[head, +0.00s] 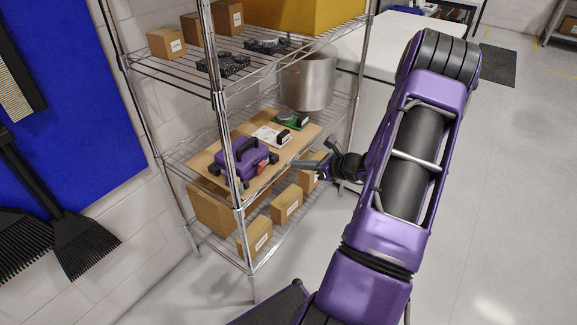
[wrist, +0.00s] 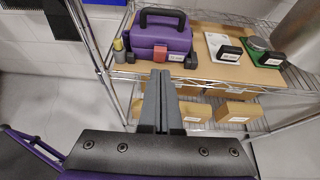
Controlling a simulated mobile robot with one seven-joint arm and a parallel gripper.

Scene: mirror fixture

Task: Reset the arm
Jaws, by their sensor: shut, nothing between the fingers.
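My gripper (head: 302,164) is at the right front of the wire shelving, at about the height of the middle shelf. In the wrist view its two fingers (wrist: 160,78) lie together, shut with nothing between them. They point toward the front edge of a brown board (wrist: 128,67) on that shelf. A purple case (head: 242,160) with a black handle stands on the board; in the wrist view the case (wrist: 160,36) is just beyond the fingertips. I cannot tell from these views whether the fingertips touch the board's edge.
A white item (head: 270,136) and a green item (head: 290,121) lie on the board right of the case. Cardboard boxes (head: 287,204) fill the lower shelf. A metal pot (head: 308,82) stands behind. Shelf posts (head: 232,150) are close by. Open floor (head: 490,200) lies right.

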